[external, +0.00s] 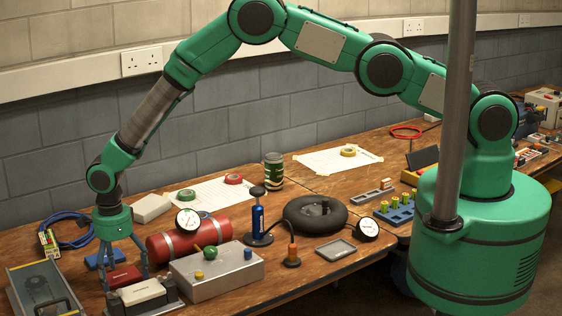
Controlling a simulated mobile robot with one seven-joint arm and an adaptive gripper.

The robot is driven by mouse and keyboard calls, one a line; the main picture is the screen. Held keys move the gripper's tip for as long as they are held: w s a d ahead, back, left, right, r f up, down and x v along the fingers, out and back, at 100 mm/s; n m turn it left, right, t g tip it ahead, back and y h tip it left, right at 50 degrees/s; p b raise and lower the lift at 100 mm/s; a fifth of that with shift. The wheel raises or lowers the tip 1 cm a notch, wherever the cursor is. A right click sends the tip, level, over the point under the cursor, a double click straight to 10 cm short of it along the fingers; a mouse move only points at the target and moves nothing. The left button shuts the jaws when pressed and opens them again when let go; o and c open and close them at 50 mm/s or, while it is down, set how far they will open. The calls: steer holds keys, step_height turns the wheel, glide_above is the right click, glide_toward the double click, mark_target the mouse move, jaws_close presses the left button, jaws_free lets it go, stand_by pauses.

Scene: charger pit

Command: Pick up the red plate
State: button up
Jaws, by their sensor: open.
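A flat dark red piece (124,276), which looks like the red plate, lies at the lower left of the bench. It is directly behind a cream block on a grey base (142,292), which hides its front edge. My gripper (126,274) points down over it from above. Its fingers are open, one toward the left side of the red piece and one toward its right. I cannot tell whether they touch it.
A red cylinder (212,236) with a gauge and a grey box with knobs (225,275) stand close on the right. A grey panel (42,290) lies at left. A blue item (102,259) sits behind my gripper. A blue pump (258,222) and black ring (315,214) stand mid-bench.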

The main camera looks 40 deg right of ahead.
mark_target(122, 278)
steer(key=c, duration=1.3)
steer(key=shift+r, duration=0.1)
step_height(122, 278, up, 10)
steer(key=shift+p, duration=0.3)
